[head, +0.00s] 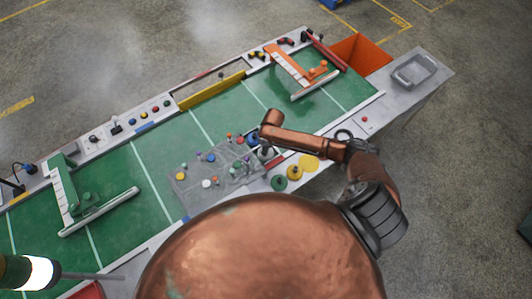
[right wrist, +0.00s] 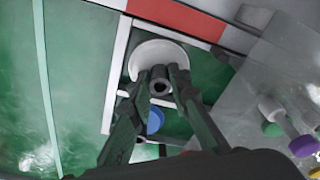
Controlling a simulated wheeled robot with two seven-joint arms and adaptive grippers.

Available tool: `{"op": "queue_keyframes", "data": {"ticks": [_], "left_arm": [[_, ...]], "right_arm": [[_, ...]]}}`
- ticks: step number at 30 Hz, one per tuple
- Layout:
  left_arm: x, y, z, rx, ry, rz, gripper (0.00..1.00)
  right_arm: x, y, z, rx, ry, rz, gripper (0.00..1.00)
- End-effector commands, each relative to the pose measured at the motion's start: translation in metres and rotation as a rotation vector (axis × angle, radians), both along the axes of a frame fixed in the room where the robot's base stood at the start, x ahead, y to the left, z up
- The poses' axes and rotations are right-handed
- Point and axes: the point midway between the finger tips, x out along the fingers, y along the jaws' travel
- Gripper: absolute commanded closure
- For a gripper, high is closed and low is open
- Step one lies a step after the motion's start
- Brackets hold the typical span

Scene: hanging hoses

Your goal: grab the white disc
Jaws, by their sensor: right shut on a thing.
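The white disc (head: 276,160) is mostly hidden by my right arm in the head view. In the right wrist view the white disc (right wrist: 144,53) lies flat, with a dark hollow knob (right wrist: 161,82) standing at its near side. The two fingers of my right gripper (right wrist: 164,78) are closed on this knob. In the head view my right gripper (head: 265,149) points down beside the clear tray. Whether the disc touches the surface below is hard to tell.
A green disc (head: 279,183) and yellow discs (head: 309,162) lie to the right of the gripper. A clear tray (head: 190,192) with several coloured pegs is on its left. An orange bin (head: 362,52) and a grey tray (head: 414,69) are at the far right.

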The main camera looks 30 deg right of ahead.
Motion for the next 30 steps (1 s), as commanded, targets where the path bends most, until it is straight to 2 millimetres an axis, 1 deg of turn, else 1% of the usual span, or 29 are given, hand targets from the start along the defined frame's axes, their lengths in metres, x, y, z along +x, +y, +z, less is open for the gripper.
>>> {"op": "queue_keyframes", "data": {"ticks": [1, 3, 4, 15, 19, 23, 26, 29, 30], "left_arm": [[0.0, 0.0, 0.0, 0.0, 0.001, 0.0, 1.0], [0.0, 0.0, 0.0, 0.0, 0.0, 0.0, 1.0], [0.0, 0.0, 0.0, 0.0, 0.0, 0.0, 1.0], [0.003, 0.0, 0.0, -0.001, -0.004, 0.0, 1.0], [0.005, -0.001, 0.001, -0.001, -0.006, 0.0, 1.0], [0.005, -0.001, 0.001, -0.001, -0.007, 0.0, 1.0], [0.005, -0.001, 0.002, -0.001, -0.007, 0.0, 1.0], [0.005, -0.001, 0.003, -0.001, -0.007, 0.0, 1.0], [0.005, -0.001, 0.003, -0.001, -0.007, 0.0, 1.0]], "right_arm": [[0.0, 0.0, 0.0, 0.0, 0.0, 0.0, 0.94], [0.0, 0.0, 0.0, 0.001, -0.001, 0.0, 0.99], [0.0, 0.0, 0.0, 0.001, -0.001, 0.0, 1.0], [0.001, 0.0, 0.001, 0.0, -0.001, 0.0, 1.0], [0.001, 0.0, 0.005, 0.001, -0.003, 0.001, 1.0], [0.002, 0.0, 0.017, 0.0, -0.004, 0.0, 1.0], [0.001, 0.0, 0.033, 0.0, -0.004, 0.001, 1.0], [-0.014, -0.001, 0.046, 0.001, -0.001, 0.001, 1.0], [-0.019, -0.001, 0.054, 0.001, -0.002, 0.002, 1.0]]}}
